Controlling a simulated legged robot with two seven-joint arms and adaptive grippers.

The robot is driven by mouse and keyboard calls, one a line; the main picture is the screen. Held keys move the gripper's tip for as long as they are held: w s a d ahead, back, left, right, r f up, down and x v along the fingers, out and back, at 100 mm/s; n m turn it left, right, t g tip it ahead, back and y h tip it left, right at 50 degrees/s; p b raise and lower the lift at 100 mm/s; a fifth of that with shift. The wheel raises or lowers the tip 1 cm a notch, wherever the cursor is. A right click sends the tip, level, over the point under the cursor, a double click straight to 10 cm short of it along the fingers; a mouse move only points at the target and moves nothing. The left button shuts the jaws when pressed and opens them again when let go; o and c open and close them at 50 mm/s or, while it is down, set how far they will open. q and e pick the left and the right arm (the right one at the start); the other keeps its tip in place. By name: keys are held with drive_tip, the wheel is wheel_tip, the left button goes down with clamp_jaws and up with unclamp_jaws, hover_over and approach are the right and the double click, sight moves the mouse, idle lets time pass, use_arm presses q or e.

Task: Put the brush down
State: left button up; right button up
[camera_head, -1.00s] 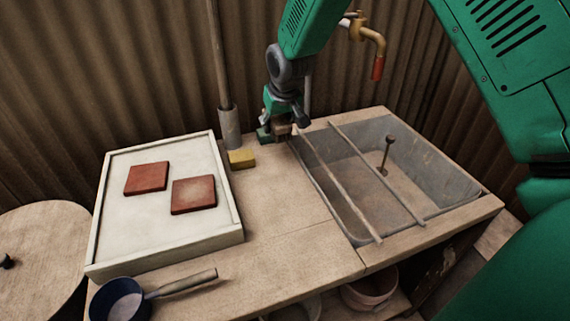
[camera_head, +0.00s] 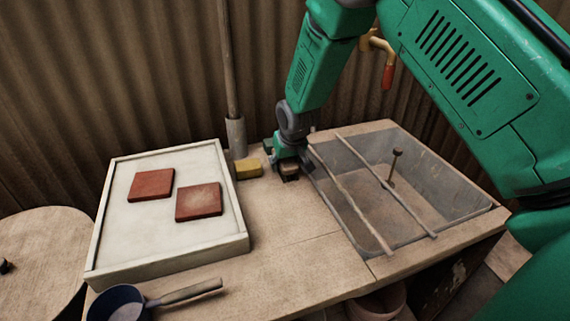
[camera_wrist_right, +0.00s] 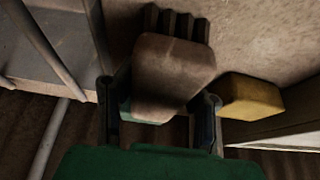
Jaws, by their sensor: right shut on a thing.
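My right gripper (camera_head: 288,168) is low over the worktop, between the yellow block and the sink. It is shut on the brush (camera_wrist_right: 172,72), a brown wooden block with dark bristles. In the right wrist view, the fingers of my right gripper (camera_wrist_right: 160,106) stand on both sides of the block, and the bristles point toward the top of the picture. In the head view the brush (camera_head: 290,178) is small and dark, partly hidden by the gripper. I cannot tell whether it touches the worktop. My left gripper is not in view.
A yellow block (camera_head: 248,168) lies left of the gripper; it also shows in the wrist view (camera_wrist_right: 250,96). A white tray (camera_head: 145,235) holds two red tiles (camera_head: 152,185). A sink (camera_head: 450,200) with bars is at right. A dark blue pan (camera_head: 118,305) is at front left. The middle worktop (camera_head: 290,225) is clear.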

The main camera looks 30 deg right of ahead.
drive_tip(key=shift+a+f, duration=0.15)
drive_tip(key=shift+a, duration=0.05)
drive_tip(key=o, duration=1.2)
drive_tip(key=shift+d, duration=0.45)
drive_tip(key=shift+a, duration=0.1)
drive_tip(key=shift+a+r, duration=0.1)
drive_tip(key=shift+r, duration=0.2)
drive_tip(key=p+v, duration=0.2)
drive_tip(key=v, duration=0.9)
drive_tip(key=shift+s+r, duration=0.2)
drive_tip(key=shift+r, duration=0.1)
